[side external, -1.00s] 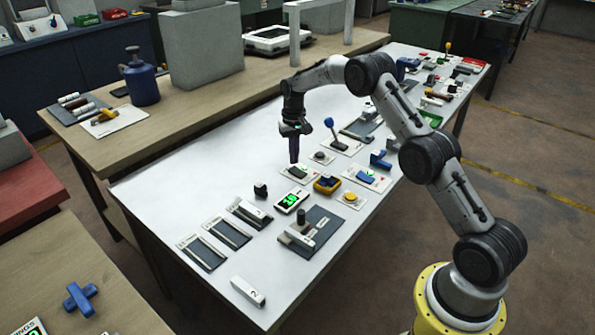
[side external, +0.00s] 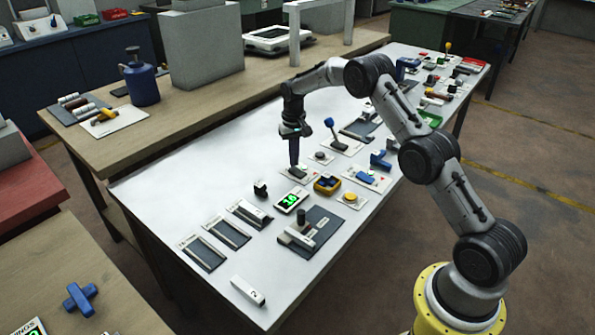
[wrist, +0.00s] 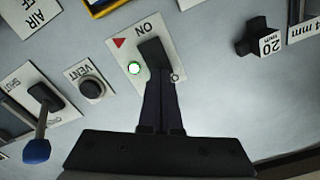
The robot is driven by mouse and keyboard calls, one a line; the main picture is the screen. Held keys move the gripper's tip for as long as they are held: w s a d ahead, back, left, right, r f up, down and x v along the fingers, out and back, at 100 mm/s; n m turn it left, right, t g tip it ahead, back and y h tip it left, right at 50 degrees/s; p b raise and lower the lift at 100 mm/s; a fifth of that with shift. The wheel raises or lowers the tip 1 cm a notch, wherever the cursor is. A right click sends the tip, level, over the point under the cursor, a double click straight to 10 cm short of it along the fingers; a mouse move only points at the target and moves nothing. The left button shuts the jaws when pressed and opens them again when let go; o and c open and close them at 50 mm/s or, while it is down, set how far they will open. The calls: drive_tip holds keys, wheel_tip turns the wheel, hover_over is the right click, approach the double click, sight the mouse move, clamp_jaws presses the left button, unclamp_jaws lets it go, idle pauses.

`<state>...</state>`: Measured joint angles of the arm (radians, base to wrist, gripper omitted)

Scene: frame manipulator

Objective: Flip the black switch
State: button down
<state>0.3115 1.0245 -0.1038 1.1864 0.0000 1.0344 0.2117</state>
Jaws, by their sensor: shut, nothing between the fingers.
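The black switch (wrist: 151,52) is a rocker on a white plate (wrist: 174,22), which is marked ON with a red triangle. A small round lamp (wrist: 134,68) beside the switch looks white with a green rim. My gripper (wrist: 163,80) is shut and empty, with its dark fingertips at the near end of the switch. They seem to touch it, but contact is not certain. In the side view my gripper (side external: 294,165) points straight down over the same plate (side external: 312,172), and its fingers hide part of the switch.
A VENT button (wrist: 91,88) and a lever with a blue knob (wrist: 36,150) are left of the switch in the wrist view. A black block marked 20 mm (wrist: 268,42) is to the right.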

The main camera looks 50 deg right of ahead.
sight(294, 169)
drive_tip(key=shift+f, duration=0.85)
idle(0.4)
drive_tip(key=shift+r, duration=3.55)
